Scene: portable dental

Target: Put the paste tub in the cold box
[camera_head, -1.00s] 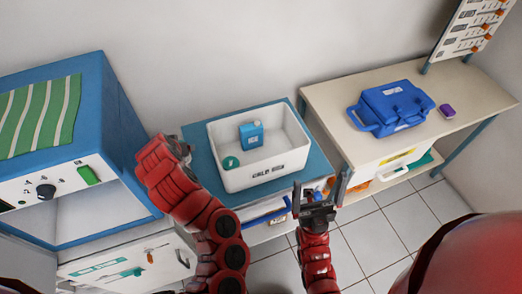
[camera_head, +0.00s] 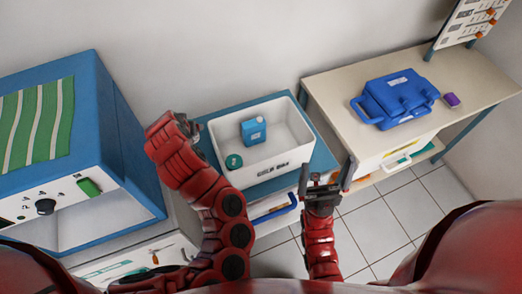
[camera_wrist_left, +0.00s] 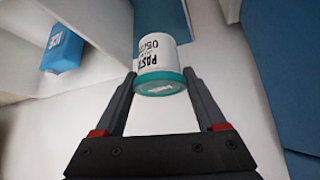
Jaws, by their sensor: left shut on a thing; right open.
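The paste tub (camera_wrist_left: 161,66) is white with a teal lid and printed lettering. In the left wrist view it sits between the fingers of my left gripper (camera_wrist_left: 160,78), which is shut on it. In the head view my left gripper (camera_head: 188,126) is beside the left wall of the cold box; the tub is hidden there. The white cold box (camera_head: 284,172) stands open. Inside it are a blue ice pack (camera_head: 254,132), also in the left wrist view (camera_wrist_left: 62,49), and a small round teal object (camera_head: 234,161). My right gripper (camera_head: 321,184) is open and empty, right of the box.
The cold box stands on a blue-topped stand (camera_head: 318,160). A blue case (camera_head: 396,100) and a purple item (camera_head: 451,100) lie on the right table (camera_head: 345,88). A blue cabinet (camera_head: 115,150) with a striped green cloth (camera_head: 38,122) is at left.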

